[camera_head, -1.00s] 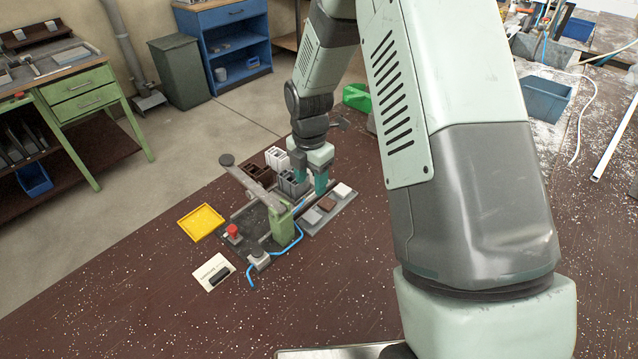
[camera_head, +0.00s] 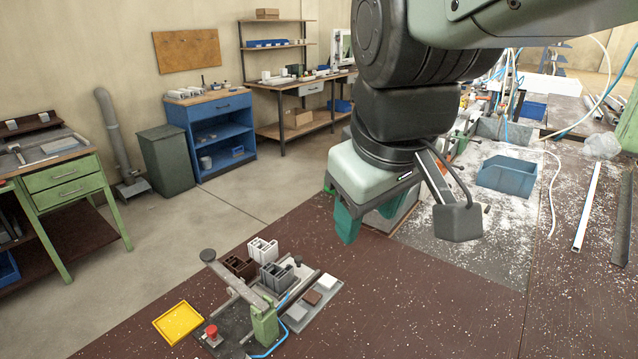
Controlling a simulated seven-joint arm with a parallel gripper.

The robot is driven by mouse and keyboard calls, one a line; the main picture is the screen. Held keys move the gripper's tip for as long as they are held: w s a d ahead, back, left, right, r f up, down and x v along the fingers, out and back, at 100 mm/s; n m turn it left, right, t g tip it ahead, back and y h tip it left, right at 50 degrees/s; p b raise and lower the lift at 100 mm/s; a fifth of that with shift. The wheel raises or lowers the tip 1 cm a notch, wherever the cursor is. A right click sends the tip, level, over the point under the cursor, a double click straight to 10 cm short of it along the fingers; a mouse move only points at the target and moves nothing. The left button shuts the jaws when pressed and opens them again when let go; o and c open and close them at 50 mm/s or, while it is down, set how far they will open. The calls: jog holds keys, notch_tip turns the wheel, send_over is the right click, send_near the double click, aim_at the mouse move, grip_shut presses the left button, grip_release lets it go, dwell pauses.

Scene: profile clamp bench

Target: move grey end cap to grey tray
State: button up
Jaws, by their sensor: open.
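A small grey end cap (camera_head: 296,312) lies at the near end of a grey strip-shaped plate (camera_head: 330,299), in line with a brown cap (camera_head: 311,297) and a white cap (camera_head: 326,282). I cannot tell whether this plate is the grey tray; no other tray that is clearly grey can be picked out. My gripper (camera_head: 368,224) is open, with teal fingers and nothing visible between them. It hangs high, close to the camera, above and to the right of the caps, well apart from them.
Left of the caps stands a clamp fixture with a green post (camera_head: 264,324) and a lever. White (camera_head: 262,249), brown (camera_head: 239,267) and grey (camera_head: 277,275) profile pieces stand behind it. A yellow tray (camera_head: 178,323) lies left. A blue bin (camera_head: 507,175) stands far right.

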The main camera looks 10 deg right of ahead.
jog(key=s+m+t, duration=0.1)
jog(key=s+m, duration=0.3)
jog(key=s, duration=0.2)
jog(key=shift+d+r+m, duration=0.4)
